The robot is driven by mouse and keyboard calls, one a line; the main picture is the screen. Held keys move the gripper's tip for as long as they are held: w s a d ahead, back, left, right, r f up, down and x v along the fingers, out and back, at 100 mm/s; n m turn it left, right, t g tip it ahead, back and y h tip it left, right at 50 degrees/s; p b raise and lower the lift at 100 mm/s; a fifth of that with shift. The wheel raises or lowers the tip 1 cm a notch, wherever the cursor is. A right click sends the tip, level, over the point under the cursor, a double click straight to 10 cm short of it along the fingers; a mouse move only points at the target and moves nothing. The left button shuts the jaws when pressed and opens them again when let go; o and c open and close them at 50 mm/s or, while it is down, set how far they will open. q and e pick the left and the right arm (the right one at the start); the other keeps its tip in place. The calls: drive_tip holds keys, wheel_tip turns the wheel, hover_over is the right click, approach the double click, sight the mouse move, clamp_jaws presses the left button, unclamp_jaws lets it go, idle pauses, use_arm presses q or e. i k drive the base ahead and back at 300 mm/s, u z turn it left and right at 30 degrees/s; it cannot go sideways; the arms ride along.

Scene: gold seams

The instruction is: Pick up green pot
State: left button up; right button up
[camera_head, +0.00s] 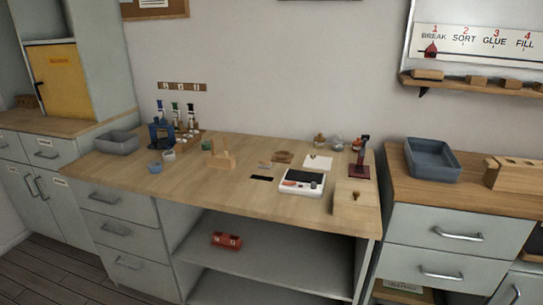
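A small green object (207,145), which may be the green pot, stands toward the back of the wooden worktop (235,190). Neither of my grippers shows in the view.
A grey bin (117,143), a blue device (161,137) and small cups (169,155) stand to the left. A white scale (302,182), a wooden block (355,197) and a dark red stand (360,160) are to the right. The worktop's front left is clear.

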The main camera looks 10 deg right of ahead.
sight(207, 145)
drive_tip(key=u, duration=0.75)
drive_tip(key=i, duration=1.1)
drive_tip(key=z, duration=1)
